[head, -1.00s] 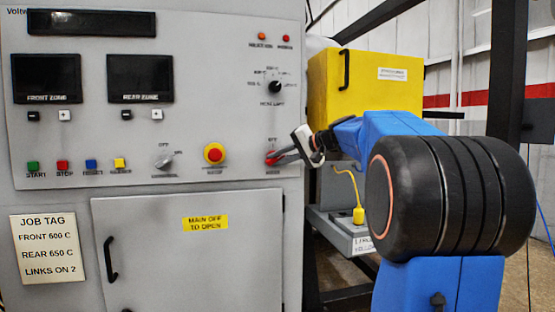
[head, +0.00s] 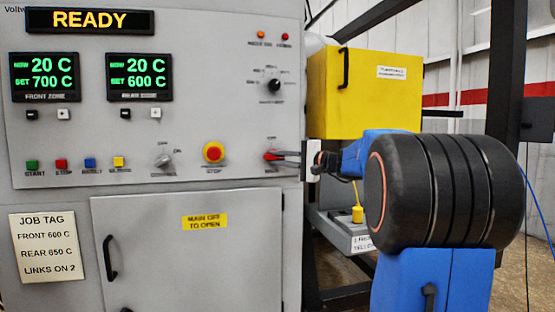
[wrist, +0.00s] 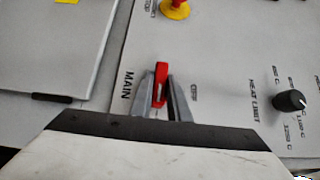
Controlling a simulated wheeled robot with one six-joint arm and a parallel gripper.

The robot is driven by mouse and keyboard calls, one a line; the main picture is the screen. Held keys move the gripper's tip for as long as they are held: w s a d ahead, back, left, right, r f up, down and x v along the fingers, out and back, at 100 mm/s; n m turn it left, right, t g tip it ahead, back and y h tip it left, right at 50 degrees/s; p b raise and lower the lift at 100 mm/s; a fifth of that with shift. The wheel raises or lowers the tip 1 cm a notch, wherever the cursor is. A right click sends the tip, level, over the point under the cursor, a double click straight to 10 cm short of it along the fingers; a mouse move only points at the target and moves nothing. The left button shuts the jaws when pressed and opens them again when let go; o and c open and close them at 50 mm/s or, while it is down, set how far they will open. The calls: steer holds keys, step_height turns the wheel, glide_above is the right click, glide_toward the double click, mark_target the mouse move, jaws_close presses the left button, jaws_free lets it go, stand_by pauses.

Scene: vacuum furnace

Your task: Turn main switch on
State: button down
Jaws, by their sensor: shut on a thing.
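The red main switch (head: 271,156) is at the lower right of the grey control panel. In the wrist view its red handle (wrist: 160,84) stands between my two gripper fingers, beside the label MAIN. My gripper (head: 280,156) reaches it from the right and is shut on the handle; in the wrist view the fingers (wrist: 161,92) touch its sides. The top display (head: 90,20) is lit and reads READY. The front zone display (head: 45,77) shows now 20 C, set 700 C. The rear zone display (head: 139,76) shows now 20 C, set 600 C.
The red-and-yellow stop button (head: 214,153) and the control switch (head: 163,159) are left of the main switch. The heat limit knob (head: 274,85) is above it. A yellow box (head: 365,93) is behind my arm. The cabinet door (head: 187,255) is below.

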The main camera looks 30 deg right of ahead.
steer(key=shift+f, duration=0.1)
steer(key=c, duration=1.7)
jaws_free()
steer(key=v, duration=1.7)
steer(key=shift+s+d, duration=0.15)
steer(key=shift+s, duration=0.05)
